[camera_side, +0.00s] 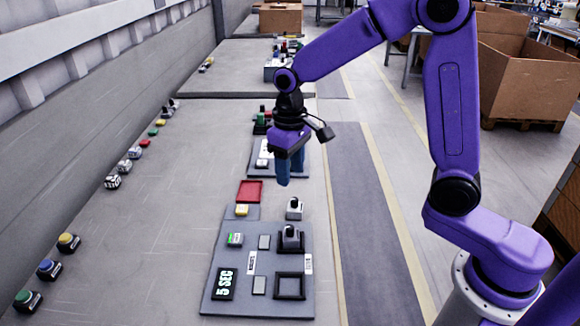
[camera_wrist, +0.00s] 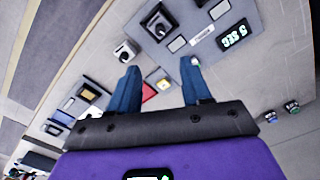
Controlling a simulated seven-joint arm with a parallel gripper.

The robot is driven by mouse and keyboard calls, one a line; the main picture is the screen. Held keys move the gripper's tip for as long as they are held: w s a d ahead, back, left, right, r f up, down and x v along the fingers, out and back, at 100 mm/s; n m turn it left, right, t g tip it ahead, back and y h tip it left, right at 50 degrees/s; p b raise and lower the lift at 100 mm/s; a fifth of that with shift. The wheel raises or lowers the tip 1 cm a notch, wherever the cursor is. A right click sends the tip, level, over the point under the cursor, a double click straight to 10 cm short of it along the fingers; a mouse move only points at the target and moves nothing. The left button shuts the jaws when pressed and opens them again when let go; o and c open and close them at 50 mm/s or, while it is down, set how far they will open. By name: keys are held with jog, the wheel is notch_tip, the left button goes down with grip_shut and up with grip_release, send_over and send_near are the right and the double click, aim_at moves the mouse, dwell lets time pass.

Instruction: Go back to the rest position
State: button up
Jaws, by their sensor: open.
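My gripper (camera_side: 284,180) hangs above the table, over the area behind the grey board. In the wrist view, my gripper (camera_wrist: 160,88) shows two blue fingers spread apart with nothing between them. The grey board (camera_side: 213,290) lies in the front part of the table and carries a "5 SEC" display (camera_side: 223,284), which also shows in the wrist view (camera_wrist: 234,36). On the board, a grey and black piece (camera_side: 291,236) stands in the rear black square frame. The front black frame (camera_side: 290,286) is empty. A similar piece (camera_side: 294,208) stands just behind the board.
A red tray (camera_side: 249,191) and a yellow button (camera_side: 242,210) lie behind the board. Yellow, blue and green buttons (camera_side: 49,269) stand along the left, with dice (camera_side: 112,182) farther back. Another board (camera_side: 262,172) sits behind my gripper. The table's left middle is clear.

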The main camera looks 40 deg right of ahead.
jog(key=s+d+n, duration=0.1)
jog(key=s+n, duration=0.2)
jog(key=s, duration=0.6)
jog(key=s+d+r+n, duration=0.1)
jog(key=s+d+n, duration=0.1)
jog(key=s, duration=0.7)
jog(key=s+d+n, duration=0.2)
jog(key=s+n, duration=0.2)
jog(key=s, duration=0.5)
jog(key=shift+d+r+n, duration=0.2)
jog(key=shift+d+n, duration=0.05)
jog(key=shift+n, duration=0.15)
dwell(1.8)
